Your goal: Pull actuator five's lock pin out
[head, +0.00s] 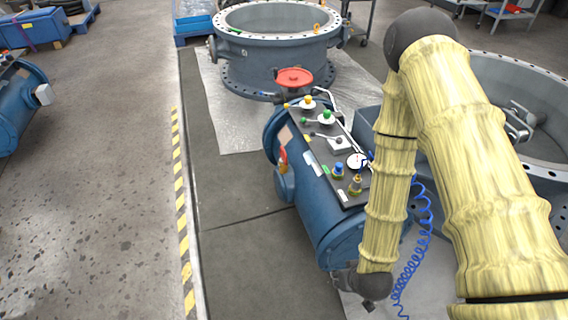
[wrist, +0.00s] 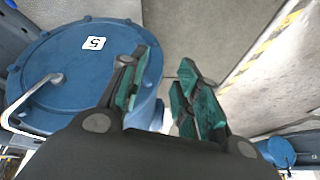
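Actuator five (head: 325,210) is a blue cylinder with a dark control panel on top. In the wrist view its round blue end cap (wrist: 70,65) carries a white label (wrist: 93,43) with a 5. My gripper (wrist: 163,75) has green pads, is open with nothing between the fingers, and is near the right edge of that cap. A red and yellow piece (head: 283,158) is on the actuator's left side; I cannot tell whether it is the lock pin. In the head view my gripper is largely hidden beyond the wrist.
The panel bears knobs, levers and a gauge (head: 357,160). A red handwheel (head: 294,77) stands behind it. A large flanged valve body (head: 275,55) is at the back, another (head: 535,100) at right. A blue coiled hose (head: 415,250) hangs beside my arm.

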